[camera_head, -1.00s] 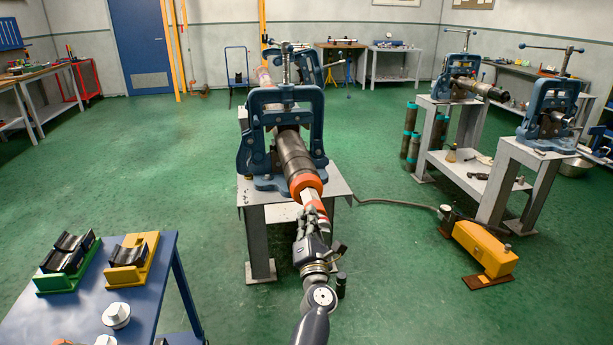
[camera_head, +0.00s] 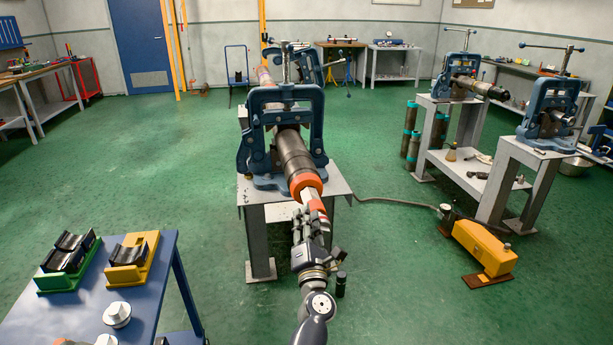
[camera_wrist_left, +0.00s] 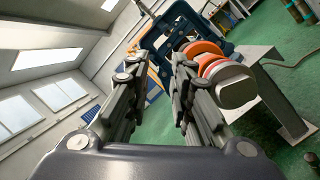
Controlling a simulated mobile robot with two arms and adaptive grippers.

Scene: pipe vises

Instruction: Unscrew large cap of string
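The string is a dark pipe (camera_head: 293,157) clamped in a blue vise (camera_head: 246,130). Its near end has a large orange cap ring (camera_head: 305,184), then a narrower silver section (camera_head: 314,200) with a red-orange band (camera_head: 317,208). In the left wrist view the orange rings (camera_wrist_left: 203,50) and a silver round end (camera_wrist_left: 236,88) show at the right. My left gripper (camera_head: 312,219) is by the string's near end. In the wrist view its two fingers (camera_wrist_left: 157,75) are apart with nothing between them; the silver end is outside the right-hand finger. My right gripper is not in view.
The vise stands on a grey stand (camera_head: 256,228). A blue table (camera_head: 70,310) with yellow and green cradles is at the lower left. A yellow pedal unit (camera_head: 485,248) with a hose is on the floor at right. Green floor (camera_head: 130,170) is open on the left.

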